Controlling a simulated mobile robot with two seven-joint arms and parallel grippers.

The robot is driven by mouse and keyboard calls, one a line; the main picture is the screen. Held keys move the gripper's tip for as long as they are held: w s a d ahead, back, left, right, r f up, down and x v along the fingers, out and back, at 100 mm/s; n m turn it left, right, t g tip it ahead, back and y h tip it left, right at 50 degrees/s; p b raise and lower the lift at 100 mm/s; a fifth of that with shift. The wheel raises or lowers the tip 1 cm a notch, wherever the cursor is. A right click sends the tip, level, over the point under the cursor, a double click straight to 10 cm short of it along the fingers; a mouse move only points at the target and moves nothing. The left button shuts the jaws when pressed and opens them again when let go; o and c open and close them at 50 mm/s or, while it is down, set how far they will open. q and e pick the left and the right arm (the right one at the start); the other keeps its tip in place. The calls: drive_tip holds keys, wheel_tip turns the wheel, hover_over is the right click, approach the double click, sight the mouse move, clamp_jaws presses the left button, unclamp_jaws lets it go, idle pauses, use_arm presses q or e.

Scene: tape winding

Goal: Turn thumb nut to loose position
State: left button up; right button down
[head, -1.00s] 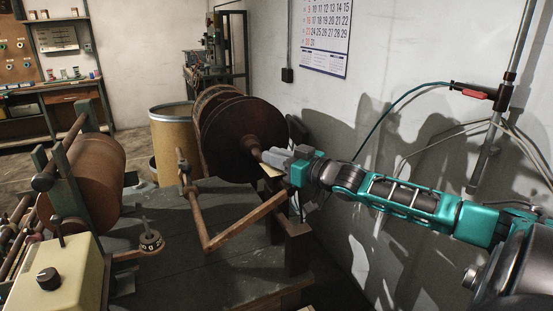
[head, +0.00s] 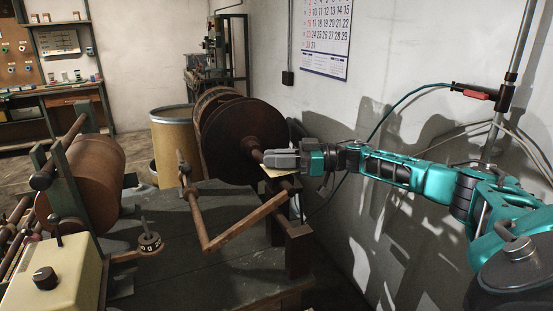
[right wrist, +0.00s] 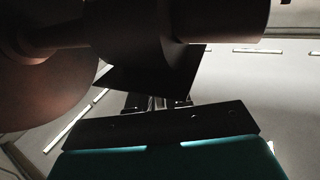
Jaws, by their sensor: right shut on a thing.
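The thumb nut shows as a pale flat wing (head: 275,172) on the spindle end in front of the big brown reel (head: 243,135). In the right wrist view the wing (right wrist: 150,80) is a dark flat plate below a dark round hub (right wrist: 175,30). My right gripper (head: 272,158), grey with a teal wrist, reaches in from the right and is shut on the thumb nut. Its fingers (right wrist: 157,102) are at the wing's lower edge in the right wrist view, where deep shadow hides the exact contact. My left gripper is not in view.
A wooden dancer arm (head: 245,220) and a dark bracket post (head: 297,245) stand below the gripper. The wall with a calendar (head: 328,35) is close on the right. A yellow control box (head: 55,270) and a brown roll (head: 95,185) stand at left.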

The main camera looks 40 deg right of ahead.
drive_tip(key=n+g+y+b, duration=0.1)
drive_tip(key=n+g+b, duration=0.1)
drive_tip(key=n+g+y+b, duration=0.1)
drive_tip(key=g+y+b, duration=0.1)
drive_tip(key=b, duration=0.1)
drive_tip(key=shift+a+f+n+g, duration=0.1)
drive_tip(key=shift+f+n+g, duration=0.1)
drive_tip(key=shift+n+g, duration=0.2)
drive_tip(key=shift+n+g+b, duration=0.3)
drive_tip(key=shift+g+b, duration=0.1)
drive_tip(key=shift+b, duration=0.2)
drive_tip(key=shift+r+g+y+b, duration=0.1)
drive_tip(key=shift+g+y+b, duration=0.2)
drive_tip(key=shift+g+b, duration=0.15)
drive_tip(key=shift+s+n, duration=0.1)
drive_tip(key=shift+n, duration=0.2)
drive_tip(key=c, duration=1.1)
unclamp_jaws()
drive_tip(key=shift+a, duration=0.1)
drive_tip(key=shift+c, duration=0.2)
drive_tip(key=shift+r, duration=0.1)
